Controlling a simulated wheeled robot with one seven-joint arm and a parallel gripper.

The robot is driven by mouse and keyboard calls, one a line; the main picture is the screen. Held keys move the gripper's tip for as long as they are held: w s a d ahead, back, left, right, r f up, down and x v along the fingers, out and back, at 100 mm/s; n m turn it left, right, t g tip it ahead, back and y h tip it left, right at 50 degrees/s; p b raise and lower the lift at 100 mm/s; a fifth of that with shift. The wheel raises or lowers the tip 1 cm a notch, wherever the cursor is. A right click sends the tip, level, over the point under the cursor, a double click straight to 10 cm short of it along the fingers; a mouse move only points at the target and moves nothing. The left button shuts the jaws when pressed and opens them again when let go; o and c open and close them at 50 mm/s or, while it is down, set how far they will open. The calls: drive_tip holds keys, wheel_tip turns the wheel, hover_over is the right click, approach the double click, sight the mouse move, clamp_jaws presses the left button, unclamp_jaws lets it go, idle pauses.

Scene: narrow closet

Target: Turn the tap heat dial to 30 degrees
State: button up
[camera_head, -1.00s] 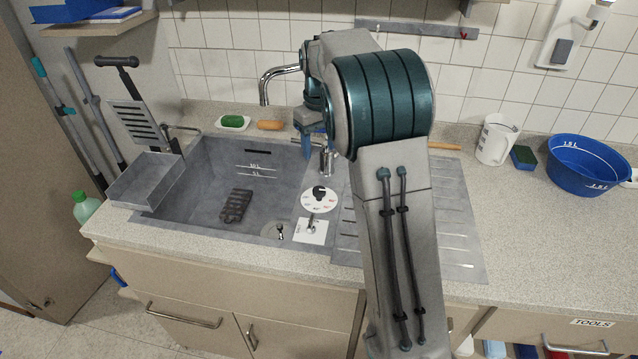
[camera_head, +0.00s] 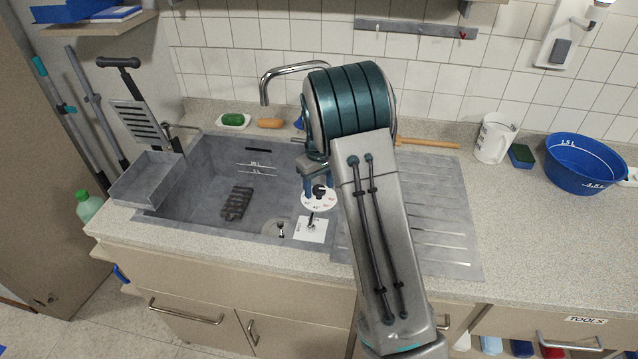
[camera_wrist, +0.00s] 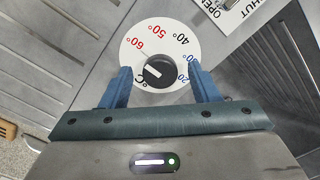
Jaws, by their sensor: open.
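The tap heat dial is a round white plate (camera_head: 318,203) with a black knob (camera_head: 319,190) at the sink's right edge. In the head view my gripper (camera_head: 319,184) is over the dial.
The chrome tap (camera_head: 290,70) arches behind my arm. The OPEN/SHUT plate (camera_head: 312,229) lies just in front of the dial. The grey sink basin (camera_head: 200,190) is left, with a dark grate (camera_head: 236,203) inside. The ribbed drainboard (camera_head: 440,215) is clear on the right.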

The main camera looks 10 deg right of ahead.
drive_tip(key=c, duration=1)
drive_tip(key=shift+o, duration=0.2)
